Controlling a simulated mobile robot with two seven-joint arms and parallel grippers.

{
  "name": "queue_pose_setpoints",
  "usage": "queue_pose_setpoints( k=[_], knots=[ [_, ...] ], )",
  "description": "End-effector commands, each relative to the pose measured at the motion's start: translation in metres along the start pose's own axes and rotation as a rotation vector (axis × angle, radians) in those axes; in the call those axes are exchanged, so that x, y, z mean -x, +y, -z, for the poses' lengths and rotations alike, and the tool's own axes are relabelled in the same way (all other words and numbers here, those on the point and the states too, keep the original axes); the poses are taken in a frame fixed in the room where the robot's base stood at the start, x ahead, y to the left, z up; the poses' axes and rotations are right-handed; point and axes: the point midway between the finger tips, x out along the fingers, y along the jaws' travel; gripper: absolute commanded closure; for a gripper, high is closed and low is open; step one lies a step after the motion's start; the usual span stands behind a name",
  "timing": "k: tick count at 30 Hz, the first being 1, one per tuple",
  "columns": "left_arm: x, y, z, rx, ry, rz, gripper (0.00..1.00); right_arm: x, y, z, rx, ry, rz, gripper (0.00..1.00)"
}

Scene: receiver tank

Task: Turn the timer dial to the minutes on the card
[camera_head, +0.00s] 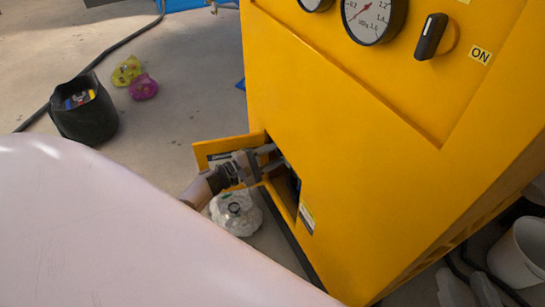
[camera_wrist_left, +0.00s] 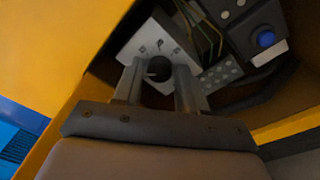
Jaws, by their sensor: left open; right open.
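The timer dial (camera_wrist_left: 158,69) is a dark round knob on a pale plate (camera_wrist_left: 134,50) with small marks, inside an open compartment of the yellow cabinet. My left gripper (camera_head: 275,157) reaches into that compartment in the head view. In the left wrist view my left gripper (camera_wrist_left: 160,75) is open, with one finger on each side of the dial; I cannot tell whether they touch it. The dial's setting is too small to read. A small label (camera_head: 307,217) is beside the opening; its text is unreadable, and I cannot tell whether it is the card. My right gripper is not in view.
The yellow cabinet (camera_head: 340,130) carries gauges (camera_head: 374,18) and a black switch (camera_head: 431,36) marked ON. The open compartment door (camera_head: 205,150) stands left of my gripper. Inside are a blue button (camera_wrist_left: 266,39) and a grey keypad (camera_wrist_left: 220,74). A clear bag (camera_head: 236,213) lies below.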

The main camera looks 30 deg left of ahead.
Motion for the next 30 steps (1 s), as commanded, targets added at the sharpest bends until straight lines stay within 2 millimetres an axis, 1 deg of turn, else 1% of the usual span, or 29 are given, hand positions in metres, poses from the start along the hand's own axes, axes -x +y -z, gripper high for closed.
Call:
queue_pose_setpoints(
  k=[7,8,9,11,12,16,23,30],
  knots=[
    [-0.001,0.0,-0.0002,0.0,0.0,0.001,0.59,0.0009,0.0002,0.0015,0.001,0.003,-0.001,0.57],
    [-0.001,0.0,-0.0002,0.0,0.0,0.001,0.65,0.0009,0.0002,0.0014,0.0,0.003,-0.001,0.57],
    [-0.001,0.0,-0.0002,0.0,0.0,0.001,0.78,0.0008,0.0002,0.0012,0.0,0.002,-0.001,0.57],
    [-0.0009,0.0,-0.0002,0.0,0.0,0.001,0.98,0.0007,0.0002,0.0008,0.0,0.001,-0.001,0.57],
    [-0.0009,-0.0001,-0.0002,0.0,0.0,0.001,1.0,0.0007,0.0002,0.0003,0.0,0.0,-0.001,0.57],
    [-0.001,-0.0001,-0.0003,-0.014,-0.001,0.0,1.0,0.0004,0.0001,-0.0009,-0.001,-0.003,-0.001,0.57],
    [-0.001,0.0002,0.0,-0.117,-0.005,-0.007,1.0,0.0002,0.0,-0.0019,-0.001,-0.006,0.0,0.57],
    [-0.0007,0.0,0.0002,-0.126,-0.005,-0.007,1.0,0.0001,-0.0002,-0.0023,-0.002,-0.007,0.0,0.57]
  ],
)
